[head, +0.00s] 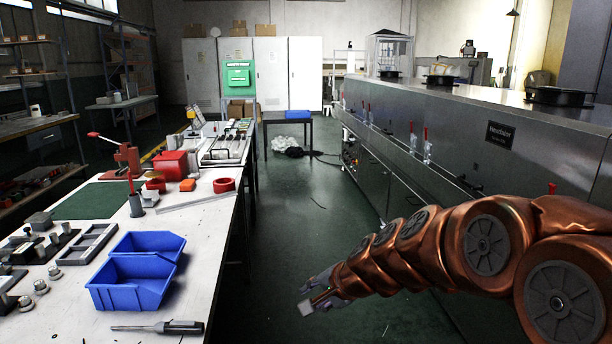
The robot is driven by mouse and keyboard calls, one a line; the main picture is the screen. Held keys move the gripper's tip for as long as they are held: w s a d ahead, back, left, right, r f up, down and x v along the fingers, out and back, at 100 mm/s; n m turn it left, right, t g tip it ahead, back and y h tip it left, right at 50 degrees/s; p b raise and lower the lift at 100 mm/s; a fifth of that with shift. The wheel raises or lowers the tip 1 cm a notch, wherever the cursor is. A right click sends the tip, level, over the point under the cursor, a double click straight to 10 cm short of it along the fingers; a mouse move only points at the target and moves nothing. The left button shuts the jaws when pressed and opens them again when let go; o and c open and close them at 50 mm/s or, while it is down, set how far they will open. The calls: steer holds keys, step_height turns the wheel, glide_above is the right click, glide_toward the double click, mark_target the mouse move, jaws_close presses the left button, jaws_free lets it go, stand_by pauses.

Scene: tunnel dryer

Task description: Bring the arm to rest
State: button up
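My copper-coloured arm reaches in from the right edge and points left and slightly down over the green floor. My gripper (318,303) is at its end, in the open aisle to the right of the white workbench (215,255). It touches neither the bench nor the dryer. The gripper is small and dark in the picture, so the gap between its fingers is hard to make out. I see no clear object held in it.
Two blue bins (135,285) and a screwdriver (160,327) lie near the bench's front right edge. The long steel tunnel dryer (440,130) lines the right side. The aisle floor (310,200) between is mostly free.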

steer(key=s+d+f+n+g+h, duration=0.25)
steer(key=s+d, duration=0.35)
steer(key=s, duration=0.6)
steer(key=s+d+f+n+g+h, duration=0.1)
steer(key=s+d+n+g, duration=0.3)
steer(key=s, duration=0.7)
steer(key=s+d+f+n+g+h, duration=0.1)
steer(key=s+d+n+g+h, duration=0.15)
steer(key=s+d, duration=0.7)
steer(key=s+a+r+t+p, duration=0.1)
steer(key=s+a+r+p, duration=0.1)
steer(key=r+p, duration=1.7)
steer(key=shift+s+a+r, duration=0.15)
steer(key=shift+a+r, duration=0.3)
steer(key=shift+a, duration=0.2)
